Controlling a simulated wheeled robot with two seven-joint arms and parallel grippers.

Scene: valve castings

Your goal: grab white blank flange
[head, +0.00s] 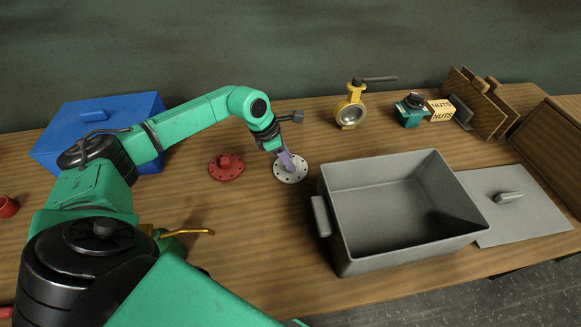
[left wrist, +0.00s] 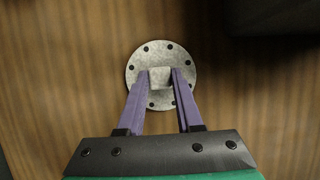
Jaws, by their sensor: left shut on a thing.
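The white blank flange (head: 291,174) is a pale round disc with bolt holes around its rim and a raised block at its centre. It lies on the wooden table in the middle of the head view. My left gripper (head: 287,160) reaches down onto it from above. In the left wrist view the flange (left wrist: 161,101) shows with the purple fingers of my left gripper (left wrist: 160,80) on either side of its central block, shut on it. Part of the flange is hidden by the fingers. My right gripper does not show.
A red flange (head: 227,172) lies just left of the white one. A grey open bin (head: 335,222) stands to the right, its grey lid (head: 540,213) beside it. A blue box (head: 120,108) is at the back left. A yellow valve (head: 351,110) stands at the back.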

